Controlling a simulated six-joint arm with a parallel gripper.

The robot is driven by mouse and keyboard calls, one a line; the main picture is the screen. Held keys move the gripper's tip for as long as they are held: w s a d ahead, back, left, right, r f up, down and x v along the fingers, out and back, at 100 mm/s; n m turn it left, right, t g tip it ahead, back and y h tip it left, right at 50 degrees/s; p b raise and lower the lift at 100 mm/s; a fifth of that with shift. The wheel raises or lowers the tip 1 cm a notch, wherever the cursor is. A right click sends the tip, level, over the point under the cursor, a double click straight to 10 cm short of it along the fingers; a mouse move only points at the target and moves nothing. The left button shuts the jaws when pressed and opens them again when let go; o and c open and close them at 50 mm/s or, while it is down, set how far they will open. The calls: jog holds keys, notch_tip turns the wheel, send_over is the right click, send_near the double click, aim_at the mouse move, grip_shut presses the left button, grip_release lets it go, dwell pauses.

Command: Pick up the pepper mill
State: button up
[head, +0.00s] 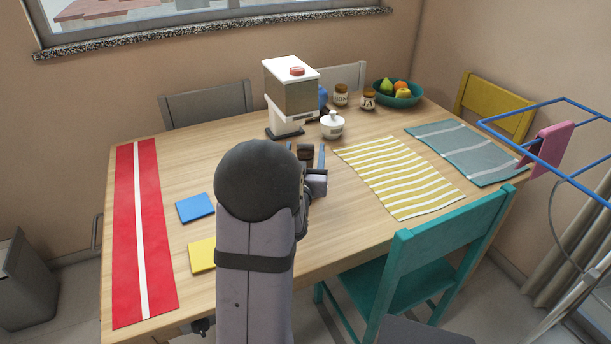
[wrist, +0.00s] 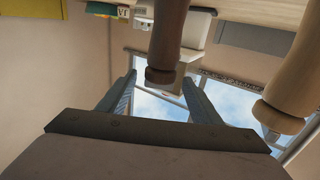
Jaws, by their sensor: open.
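A dark brown turned wooden mill, which looks like the pepper mill (wrist: 167,42), stands on the table. The wrist view is upside down, so its rounded top points downward there. In the head view its dark top (head: 305,151) shows just beyond my arm. My gripper (wrist: 160,78) is open, with one finger on each side of the mill's top in the wrist view. I see no clear contact, and how deep the mill sits between the fingers is hard to tell. In the head view my gripper (head: 308,156) is partly hidden by my arm.
A second, lighter wooden mill (wrist: 289,75) stands close to one side. A white sugar bowl (head: 332,127), a coffee machine (head: 290,92), jars (head: 341,97) and a fruit bowl (head: 411,98) stand farther back. A striped yellow cloth (head: 400,178) lies to the right.

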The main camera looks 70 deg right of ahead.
jog(key=shift+p+x, duration=0.5)
jog(key=shift+x, duration=2.3)
jog(key=shift+s, duration=0.1)
grip_shut()
